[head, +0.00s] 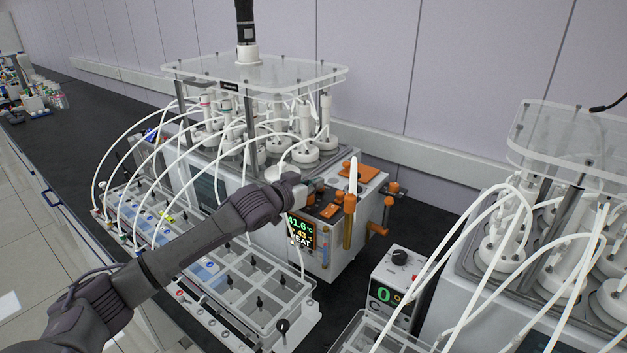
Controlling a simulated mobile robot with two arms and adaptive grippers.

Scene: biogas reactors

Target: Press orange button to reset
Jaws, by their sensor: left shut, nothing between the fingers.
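A heater unit (345,255) with orange fittings stands at the middle of the bench, its lit display (299,232) reading about 41.6 °C. Orange parts (330,210) show on its top near the display; I cannot tell which is a button. A small white control box (386,282) stands to its right, with a black knob, a green 0 and a small orange spot (397,298) that may be a button. My left gripper (304,192) is shut and empty, above or in front of the heater's top left edge. Contact cannot be told. My right gripper is not in view.
A reactor rack with a clear top plate (255,72) stands behind my left arm, and another (575,135) at the right. White hoses (130,165) arch to clear trays (255,285) in front.

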